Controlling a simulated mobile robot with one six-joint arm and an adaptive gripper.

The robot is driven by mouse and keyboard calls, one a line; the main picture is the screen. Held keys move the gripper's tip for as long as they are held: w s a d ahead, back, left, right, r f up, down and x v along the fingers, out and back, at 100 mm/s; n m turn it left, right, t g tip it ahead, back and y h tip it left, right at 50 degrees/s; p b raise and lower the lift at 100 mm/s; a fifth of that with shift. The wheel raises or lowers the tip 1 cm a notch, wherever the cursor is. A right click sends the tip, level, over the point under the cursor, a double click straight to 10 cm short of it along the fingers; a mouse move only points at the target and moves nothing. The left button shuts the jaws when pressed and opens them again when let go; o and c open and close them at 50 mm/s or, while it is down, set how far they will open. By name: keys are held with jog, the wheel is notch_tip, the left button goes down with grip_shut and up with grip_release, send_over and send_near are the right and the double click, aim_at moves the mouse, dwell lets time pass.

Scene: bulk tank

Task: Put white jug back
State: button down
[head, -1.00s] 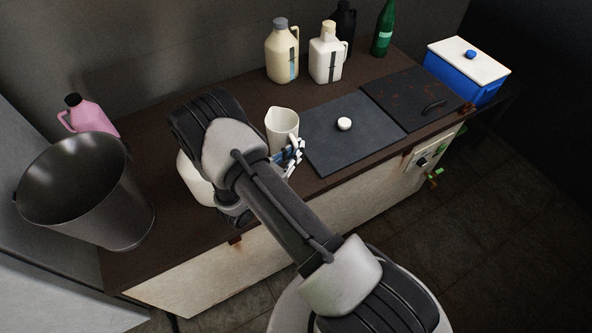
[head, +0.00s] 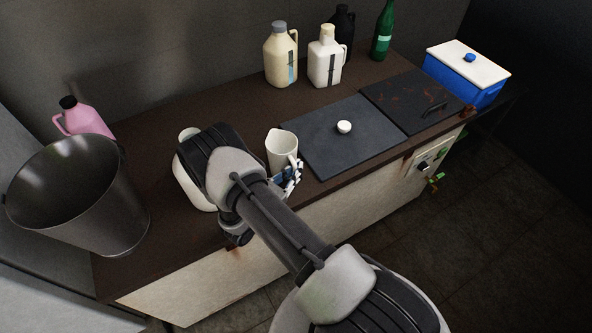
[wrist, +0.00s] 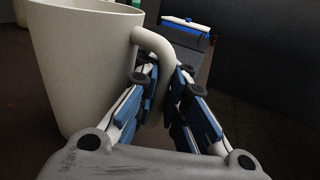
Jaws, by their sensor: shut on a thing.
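The white jug (head: 281,147), an open-topped cream-white pitcher, is upright in the head view, near the front edge of the counter. It fills the left of the wrist view (wrist: 82,65), with its handle (wrist: 155,50) to the right. My gripper (head: 291,178) is at the handle side of the jug. In the wrist view its blue-padded fingers (wrist: 160,88) are shut on the handle, one on each side. The head view does not clearly show whether the jug's base touches the counter.
Bottles, cream (head: 280,58), white (head: 325,62) and green (head: 383,32), stand at the back. A dark mat (head: 325,150) with a small white round piece (head: 344,127) lies right of the jug. A metal bucket (head: 75,205) is left. A pale container (head: 192,185) is partly behind my arm.

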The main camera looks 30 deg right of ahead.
jog(key=c, duration=2.2)
grip_release()
jog(key=shift+f, duration=0.2)
jog(key=o, duration=0.5)
jog(key=shift+r, duration=0.1)
jog(key=shift+o, duration=0.2)
